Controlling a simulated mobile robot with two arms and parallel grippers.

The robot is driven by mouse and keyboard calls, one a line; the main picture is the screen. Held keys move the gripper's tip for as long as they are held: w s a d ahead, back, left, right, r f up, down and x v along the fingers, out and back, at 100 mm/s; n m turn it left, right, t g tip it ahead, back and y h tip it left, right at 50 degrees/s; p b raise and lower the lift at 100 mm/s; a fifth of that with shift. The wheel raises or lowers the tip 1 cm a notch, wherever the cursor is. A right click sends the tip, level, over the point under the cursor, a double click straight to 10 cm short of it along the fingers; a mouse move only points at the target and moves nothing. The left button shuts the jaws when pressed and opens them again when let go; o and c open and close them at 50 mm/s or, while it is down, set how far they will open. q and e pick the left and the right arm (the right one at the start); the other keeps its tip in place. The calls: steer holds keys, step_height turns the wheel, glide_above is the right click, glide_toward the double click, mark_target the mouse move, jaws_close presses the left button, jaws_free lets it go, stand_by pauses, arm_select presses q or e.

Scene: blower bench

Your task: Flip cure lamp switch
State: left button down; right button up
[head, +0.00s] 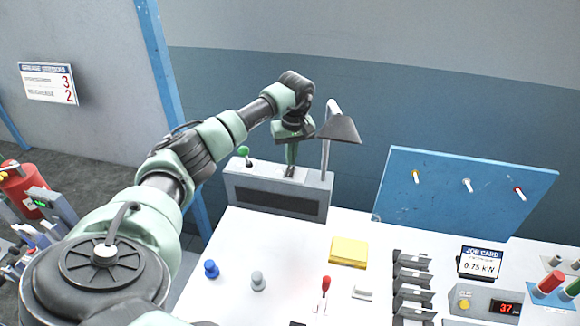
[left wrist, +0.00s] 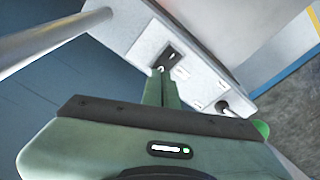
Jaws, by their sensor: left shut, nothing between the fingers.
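The grey cure lamp box (head: 275,185) stands at the back left of the white bench, with a dark-shaded lamp (head: 341,128) on a post at its right end. A small switch (left wrist: 160,69) on a dark plate (left wrist: 174,56) shows on the box top in the left wrist view. My left gripper (head: 291,160) points down over the right part of the box top. Its fingers (left wrist: 160,80) are shut and empty, with the tips right by the switch. The fingertips partly hide the switch, so I cannot tell contact or its position. My right gripper is out of view.
A green-knobbed lever (head: 244,151) stands at the box's left end. The lamp post (left wrist: 50,38) is close beside my left gripper. A blue panel (head: 455,190), a yellow block (head: 348,252) and dark holders (head: 412,280) lie to the right.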

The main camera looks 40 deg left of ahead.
mark_target(291, 168)
arm_select(q)
steer(key=shift+f+b, duration=0.55)
steer(key=shift+f, duration=0.35)
stand_by(0.4)
steer(key=shift+r, duration=0.1)
steer(key=shift+r+p, duration=2.7)
steer(key=shift+r, duration=0.8)
steer(key=shift+f, duration=0.1)
